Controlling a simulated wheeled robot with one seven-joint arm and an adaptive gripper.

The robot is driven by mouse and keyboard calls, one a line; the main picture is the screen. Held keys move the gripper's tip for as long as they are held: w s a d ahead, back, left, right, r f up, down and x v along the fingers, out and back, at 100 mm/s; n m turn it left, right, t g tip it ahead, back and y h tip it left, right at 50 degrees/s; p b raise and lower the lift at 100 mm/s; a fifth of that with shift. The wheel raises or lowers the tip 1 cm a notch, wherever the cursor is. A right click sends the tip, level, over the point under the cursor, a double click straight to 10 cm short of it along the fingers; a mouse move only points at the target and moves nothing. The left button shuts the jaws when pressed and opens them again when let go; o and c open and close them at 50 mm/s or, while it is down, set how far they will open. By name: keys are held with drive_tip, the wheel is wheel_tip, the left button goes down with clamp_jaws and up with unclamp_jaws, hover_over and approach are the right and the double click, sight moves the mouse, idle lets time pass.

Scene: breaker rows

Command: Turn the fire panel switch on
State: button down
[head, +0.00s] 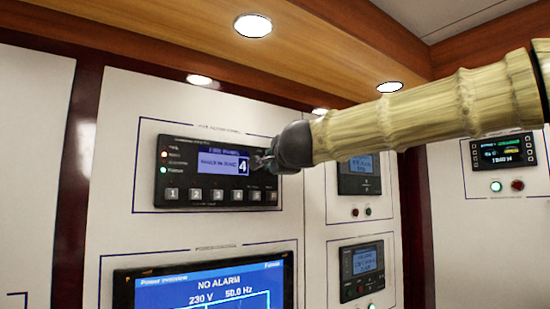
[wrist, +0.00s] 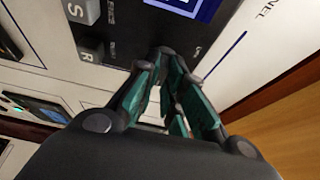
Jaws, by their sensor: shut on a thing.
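The fire panel (head: 210,172) is a black unit on the white wall, with a lit blue screen showing a large 4, small indicator lights at its left and a row of numbered buttons below. My gripper (head: 262,160) is at the panel's right end, beside the screen. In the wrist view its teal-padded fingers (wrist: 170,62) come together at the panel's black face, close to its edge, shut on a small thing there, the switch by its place. The fingertips hide the switch, so its position cannot be read.
A large blue power screen (head: 205,290) sits below the panel. Smaller display units, one at lower right (head: 362,270), are on the neighbouring wall section. A wooden beam (head: 170,45) with round lamps runs overhead.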

drive_tip(key=shift+d+r, duration=0.1)
drive_tip(key=shift+r, duration=0.35)
drive_tip(key=c, duration=1.5)
unclamp_jaws()
drive_tip(key=shift+w+f, duration=0.15)
drive_tip(key=shift+f, duration=0.2)
drive_tip(key=v, duration=1.2)
drive_tip(key=shift+r, duration=0.15)
